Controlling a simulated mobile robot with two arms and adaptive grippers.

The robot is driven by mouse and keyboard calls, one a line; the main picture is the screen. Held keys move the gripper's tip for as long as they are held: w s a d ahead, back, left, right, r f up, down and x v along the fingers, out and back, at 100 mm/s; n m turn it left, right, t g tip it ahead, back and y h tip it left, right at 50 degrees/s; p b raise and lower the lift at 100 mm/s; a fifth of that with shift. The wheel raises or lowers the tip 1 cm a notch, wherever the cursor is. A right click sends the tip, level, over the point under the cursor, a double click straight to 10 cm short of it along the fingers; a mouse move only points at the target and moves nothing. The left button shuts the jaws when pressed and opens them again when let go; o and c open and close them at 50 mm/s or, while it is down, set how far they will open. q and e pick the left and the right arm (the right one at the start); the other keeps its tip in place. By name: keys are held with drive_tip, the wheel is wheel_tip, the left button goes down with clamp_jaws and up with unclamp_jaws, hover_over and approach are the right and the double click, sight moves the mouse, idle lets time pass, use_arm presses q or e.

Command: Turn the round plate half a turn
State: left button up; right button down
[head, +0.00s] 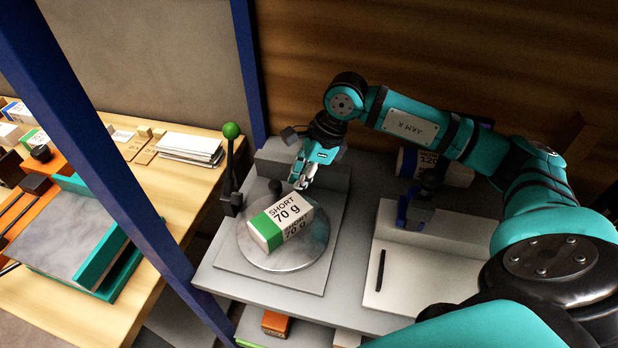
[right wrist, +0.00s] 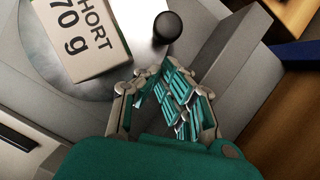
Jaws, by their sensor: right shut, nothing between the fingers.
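The round plate (head: 302,257) is a grey metal disc on a square grey base at the worktop's left end. A ream (head: 290,228) marked "SHORT 70 g", white with a green end, lies on it. A short black knob (head: 275,187) stands at the plate's far edge; it also shows in the right wrist view (right wrist: 167,27). My right gripper (head: 301,182) is shut and empty, just beyond the ream and to the right of the knob, apart from it. In the right wrist view the shut fingers (right wrist: 172,92) are below the knob. My left gripper is not in view.
A lever with a green ball (head: 231,131) stands left of the plate. A blue post (head: 110,160) crosses the left side. A grey block (head: 325,172) stands behind the gripper. A white board (head: 440,258) with a black bar (head: 381,270) lies to the right.

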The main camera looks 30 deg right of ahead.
sight(270, 181)
drive_tip(key=shift+w+a+n+b, duration=0.35)
drive_tip(key=shift+w+a, duration=0.2)
drive_tip(key=shift+a, duration=0.3)
drive_tip(key=shift+w+a+f+n+b, duration=0.1)
drive_tip(key=shift+w+a+n+b, duration=0.25)
drive_tip(key=shift+w+b, duration=0.1)
drive_tip(key=shift+w+a+n+g+b, duration=0.15)
drive_tip(key=shift+a+n+g+b, duration=0.2)
drive_tip(key=shift+n+b, duration=0.3)
drive_tip(key=shift+w+a+n+b, duration=0.25)
drive_tip(key=shift+w+a+b, duration=0.15)
drive_tip(key=shift+a, duration=0.5)
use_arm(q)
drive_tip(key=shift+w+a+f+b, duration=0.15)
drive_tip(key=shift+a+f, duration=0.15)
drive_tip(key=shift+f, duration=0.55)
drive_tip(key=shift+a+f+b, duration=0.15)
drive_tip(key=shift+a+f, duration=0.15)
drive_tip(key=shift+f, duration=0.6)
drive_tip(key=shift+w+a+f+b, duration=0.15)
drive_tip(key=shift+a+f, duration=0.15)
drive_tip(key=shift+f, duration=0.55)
use_arm(e)
drive_tip(key=shift+w+a, duration=0.1)
drive_tip(key=shift+a, duration=0.2)
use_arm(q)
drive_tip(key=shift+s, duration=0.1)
